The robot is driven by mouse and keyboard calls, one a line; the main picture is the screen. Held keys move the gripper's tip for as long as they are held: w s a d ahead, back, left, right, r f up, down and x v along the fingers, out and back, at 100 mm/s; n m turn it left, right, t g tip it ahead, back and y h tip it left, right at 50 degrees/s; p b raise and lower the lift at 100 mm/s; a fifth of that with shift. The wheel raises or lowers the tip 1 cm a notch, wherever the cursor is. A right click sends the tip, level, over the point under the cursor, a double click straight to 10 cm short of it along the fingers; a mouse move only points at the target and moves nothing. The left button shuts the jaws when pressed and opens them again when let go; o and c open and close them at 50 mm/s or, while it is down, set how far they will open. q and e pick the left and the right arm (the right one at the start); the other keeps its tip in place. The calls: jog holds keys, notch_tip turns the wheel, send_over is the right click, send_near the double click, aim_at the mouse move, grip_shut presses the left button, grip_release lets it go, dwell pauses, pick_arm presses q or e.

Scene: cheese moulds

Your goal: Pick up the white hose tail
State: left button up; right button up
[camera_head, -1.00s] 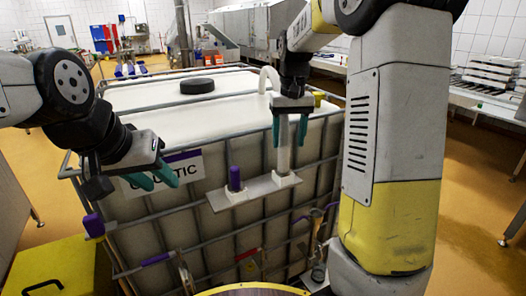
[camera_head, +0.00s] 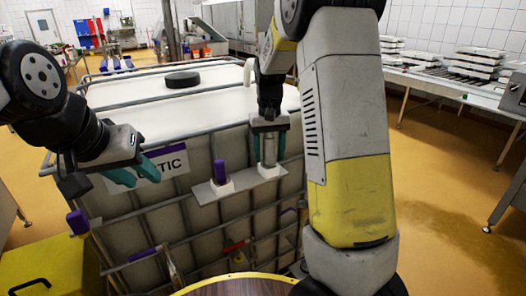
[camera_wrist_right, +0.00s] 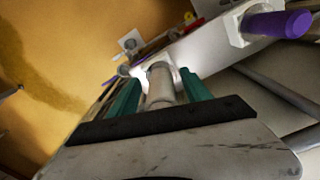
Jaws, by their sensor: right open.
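The white hose tail (camera_head: 269,148) stands upright in a white socket on the grey shelf at the front of the tank. In the right wrist view the pale tube (camera_wrist_right: 161,84) lies between the two fingers (camera_wrist_right: 160,92); contact cannot be told. My left gripper (camera_head: 133,174) is open and empty, in front of the tank's left part.
The caged white tank (camera_head: 120,95) has a black lid (camera_head: 183,79) on top. A purple-capped piece (camera_head: 219,172) stands on the shelf (camera_head: 207,193) left of the tube. A yellow box (camera_head: 45,270) is at lower left. Open floor lies to the right.

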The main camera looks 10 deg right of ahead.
jog(key=shift+c, duration=0.5)
grip_shut()
jog(key=shift+r, duration=0.15)
